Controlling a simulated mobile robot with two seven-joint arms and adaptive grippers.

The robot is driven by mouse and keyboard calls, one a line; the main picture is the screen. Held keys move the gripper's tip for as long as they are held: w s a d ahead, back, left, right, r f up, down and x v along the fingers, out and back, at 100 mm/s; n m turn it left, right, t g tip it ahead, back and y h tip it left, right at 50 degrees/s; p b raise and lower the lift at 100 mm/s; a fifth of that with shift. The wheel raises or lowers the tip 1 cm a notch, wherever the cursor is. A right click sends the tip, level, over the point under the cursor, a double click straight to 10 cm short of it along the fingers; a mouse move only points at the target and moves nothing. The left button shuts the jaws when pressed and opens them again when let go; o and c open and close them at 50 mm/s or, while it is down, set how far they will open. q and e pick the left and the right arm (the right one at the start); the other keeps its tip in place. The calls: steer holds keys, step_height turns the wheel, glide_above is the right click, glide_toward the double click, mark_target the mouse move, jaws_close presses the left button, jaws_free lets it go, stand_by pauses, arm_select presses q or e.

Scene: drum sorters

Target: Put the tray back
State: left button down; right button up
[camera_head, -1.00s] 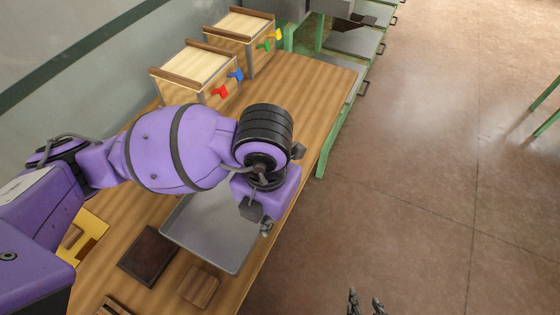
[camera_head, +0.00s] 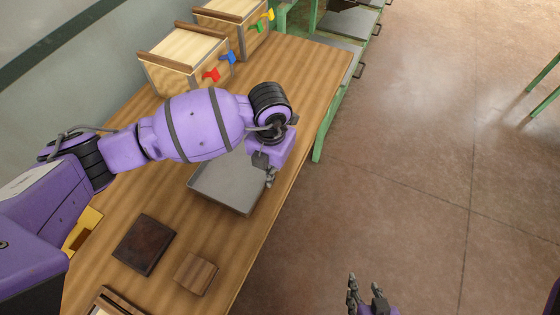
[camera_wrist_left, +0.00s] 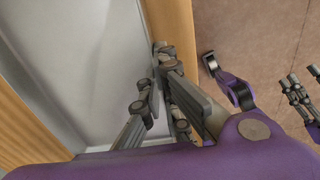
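The grey metal tray (camera_head: 225,185) lies on the wooden table near its right edge, partly hidden behind my left arm. It also shows in the left wrist view (camera_wrist_left: 85,70), where it looks empty in the part I see. My left gripper (camera_head: 270,178) is at the tray's right rim. In the left wrist view its fingers (camera_wrist_left: 158,75) are closed together on that rim. My right gripper (camera_head: 365,295) hangs over the floor at the bottom, its fingers apart and empty.
Two wooden boxes (camera_head: 185,62) with coloured knobs stand at the table's back. A dark board (camera_head: 145,243) and a wooden block (camera_head: 195,273) lie in front of the tray. A yellow piece (camera_head: 84,228) lies at left. The table (camera_head: 290,95) is clear beyond the tray.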

arm_select(q)
steer(key=shift+f, duration=0.5)
steer(key=shift+f, duration=0.2)
steer(key=c, duration=2)
jaws_free()
step_height(320, 180, up, 12)
steer(key=shift+s+d+r+p, duration=0.1)
steer(key=shift+r+p, duration=0.1)
steer(key=shift+p, duration=0.1)
